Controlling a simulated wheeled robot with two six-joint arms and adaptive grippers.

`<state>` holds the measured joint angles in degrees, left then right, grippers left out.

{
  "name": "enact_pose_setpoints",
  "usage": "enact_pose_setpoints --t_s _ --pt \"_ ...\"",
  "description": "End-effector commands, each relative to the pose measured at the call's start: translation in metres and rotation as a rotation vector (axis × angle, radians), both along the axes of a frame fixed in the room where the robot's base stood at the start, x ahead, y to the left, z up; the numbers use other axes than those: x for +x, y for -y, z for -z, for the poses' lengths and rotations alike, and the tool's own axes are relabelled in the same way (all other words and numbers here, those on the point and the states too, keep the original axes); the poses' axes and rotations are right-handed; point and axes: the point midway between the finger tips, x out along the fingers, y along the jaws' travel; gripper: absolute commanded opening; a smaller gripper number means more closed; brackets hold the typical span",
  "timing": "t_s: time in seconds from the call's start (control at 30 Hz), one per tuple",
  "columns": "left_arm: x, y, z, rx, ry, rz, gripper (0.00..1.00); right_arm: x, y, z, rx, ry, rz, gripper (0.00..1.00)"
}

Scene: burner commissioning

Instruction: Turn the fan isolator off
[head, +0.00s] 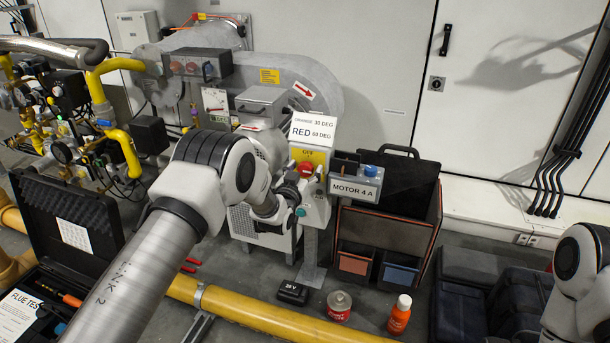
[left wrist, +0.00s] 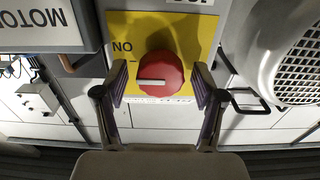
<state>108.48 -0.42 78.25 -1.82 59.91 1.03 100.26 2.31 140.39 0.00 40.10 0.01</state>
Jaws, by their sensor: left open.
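The fan isolator is a grey box (head: 316,208) with a yellow plate (head: 318,157) marked OFF at its top and a red rotary knob (head: 306,169). In the left wrist view the red knob (left wrist: 161,74) sits on the yellow plate (left wrist: 195,28), its white pointer line lying level towards the picture's left. Upside-down ON lettering is above and left of the knob. My left gripper (left wrist: 161,84) is open, one finger on each side of the knob; contact cannot be told. In the head view my left gripper (head: 291,193) partly hides the box. My right gripper is out of view.
A box labelled MOTOR 4 A (head: 356,188) stands close right of the isolator. The fan housing (head: 310,82) is behind. An open tool bag (head: 390,220) stands right.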

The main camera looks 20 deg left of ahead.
Motion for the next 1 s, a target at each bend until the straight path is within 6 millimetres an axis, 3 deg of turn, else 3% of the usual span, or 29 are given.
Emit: enact_pose_setpoints --t_s 0.23,0.4,1.0 --pt "0.0026 0.0002 -0.0002 0.0 -0.002 0.0 0.7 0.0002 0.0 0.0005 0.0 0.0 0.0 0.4" --pt "0.0024 0.0001 0.0 0.0 -0.002 0.0 0.09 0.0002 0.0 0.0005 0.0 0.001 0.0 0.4" --pt "0.002 -0.0007 -0.0004 -0.116 -0.007 -0.001 0.09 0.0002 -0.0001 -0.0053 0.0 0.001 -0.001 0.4"
